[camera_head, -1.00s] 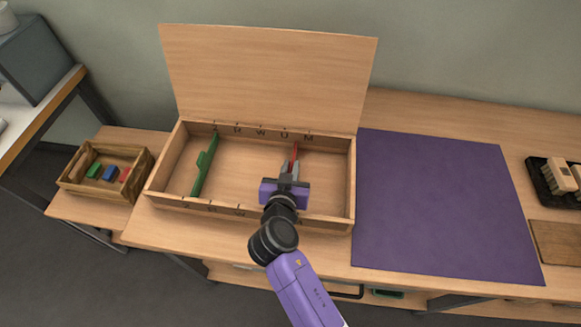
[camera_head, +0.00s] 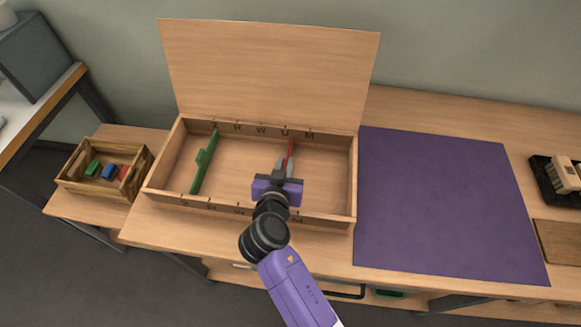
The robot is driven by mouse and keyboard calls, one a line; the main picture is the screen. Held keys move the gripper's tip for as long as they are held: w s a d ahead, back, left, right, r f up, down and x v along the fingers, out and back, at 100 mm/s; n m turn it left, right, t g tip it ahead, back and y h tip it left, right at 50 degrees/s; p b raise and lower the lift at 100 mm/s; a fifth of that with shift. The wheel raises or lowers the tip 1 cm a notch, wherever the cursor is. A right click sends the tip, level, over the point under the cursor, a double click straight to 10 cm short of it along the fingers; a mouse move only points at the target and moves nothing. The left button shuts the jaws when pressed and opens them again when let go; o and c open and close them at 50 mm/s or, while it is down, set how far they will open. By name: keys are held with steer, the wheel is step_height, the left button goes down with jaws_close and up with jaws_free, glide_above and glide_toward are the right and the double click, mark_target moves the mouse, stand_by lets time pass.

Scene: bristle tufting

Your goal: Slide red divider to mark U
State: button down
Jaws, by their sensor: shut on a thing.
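The wooden box (camera_head: 170,165) stands open on the bench, with letters Z, R, W, U and M along its back wall. The red divider (camera_head: 290,150) stands inside, its far end close to the U mark (camera_head: 285,134), seemingly a touch to its right. My gripper (camera_head: 285,165) is shut on the red divider from the near side. The gripper and wrist hide the divider's near part and some front-wall letters, including the front U. The green divider (camera_head: 203,163) stands at the left, near the Z mark.
The box lid (camera_head: 270,75) stands raised at the back. A small wooden crate (camera_head: 135,185) with coloured blocks is at the left. The box floor between the dividers is clear.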

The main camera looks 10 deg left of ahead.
steer(key=shift+a+f+b, duration=0.25)
steer(key=shift+a+b, duration=0.1)
steer(key=shift+a, duration=0.3)
steer(key=shift+a+r, duration=0.2)
steer(key=shift+a, duration=0.15)
steer(key=c, duration=1.4)
jaws_free()
steer(key=shift+c, duration=0.2)
steer(key=shift+s, duration=0.1)
steer(key=v, duration=0.7)
steer(key=shift+s+r+b, duration=0.25)
steer(key=shift+s+b, duration=0.05)
steer(key=shift+b, duration=0.1)
